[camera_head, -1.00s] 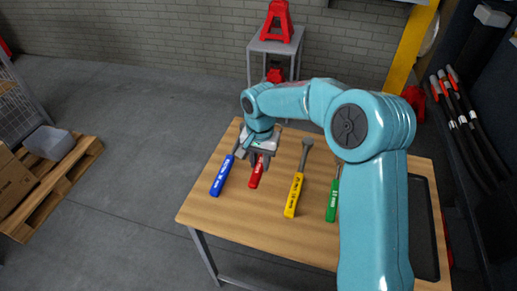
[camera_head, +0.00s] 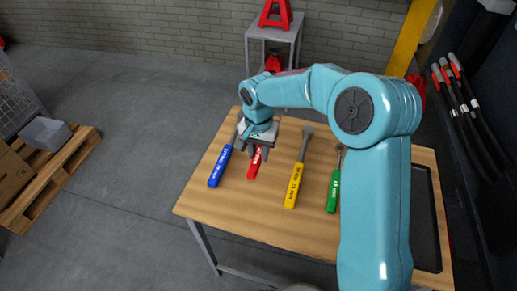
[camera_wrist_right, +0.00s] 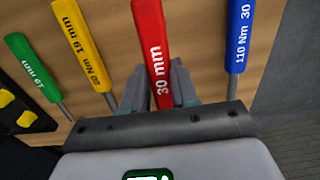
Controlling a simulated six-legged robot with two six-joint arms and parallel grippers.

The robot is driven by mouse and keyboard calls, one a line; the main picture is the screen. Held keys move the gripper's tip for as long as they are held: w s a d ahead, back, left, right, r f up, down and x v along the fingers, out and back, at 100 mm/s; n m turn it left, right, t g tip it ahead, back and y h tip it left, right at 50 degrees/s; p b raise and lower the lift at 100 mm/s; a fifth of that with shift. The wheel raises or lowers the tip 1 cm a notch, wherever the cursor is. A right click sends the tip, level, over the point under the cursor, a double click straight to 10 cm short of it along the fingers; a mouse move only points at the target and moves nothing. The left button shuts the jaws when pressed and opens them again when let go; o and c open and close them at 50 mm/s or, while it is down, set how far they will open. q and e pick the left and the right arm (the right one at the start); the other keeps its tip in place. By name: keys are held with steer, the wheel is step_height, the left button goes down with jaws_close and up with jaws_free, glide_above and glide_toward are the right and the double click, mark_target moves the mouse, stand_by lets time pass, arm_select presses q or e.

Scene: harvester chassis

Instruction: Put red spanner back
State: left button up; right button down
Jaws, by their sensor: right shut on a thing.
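The red spanner (camera_head: 254,163), marked 30 mm, is at the table's left part, between the blue and yellow spanners. My right gripper (camera_head: 258,151) is over its far end, pointing down, and is shut on it. In the right wrist view the red handle (camera_wrist_right: 152,45) stands out from between the fingers (camera_wrist_right: 158,92). The spanner's far end is hidden by the gripper. I cannot tell whether it rests on the table or is slightly raised. My left gripper is not in view.
The blue spanner (camera_head: 219,167) lies close on the left. The yellow (camera_head: 293,187) and green (camera_head: 333,191) spanners lie to the right on the wooden table (camera_head: 245,215). A dark tray (camera_head: 424,225) is at the table's right side. The front left of the table is clear.

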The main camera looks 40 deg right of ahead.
steer(key=shift+f+b, duration=2.2)
steer(key=shift+f, duration=1)
steer(key=c, duration=0.8)
jaws_free()
step_height(320, 180, up, 16)
steer(key=shift+r+p, duration=0.25)
steer(key=shift+p, duration=0.75)
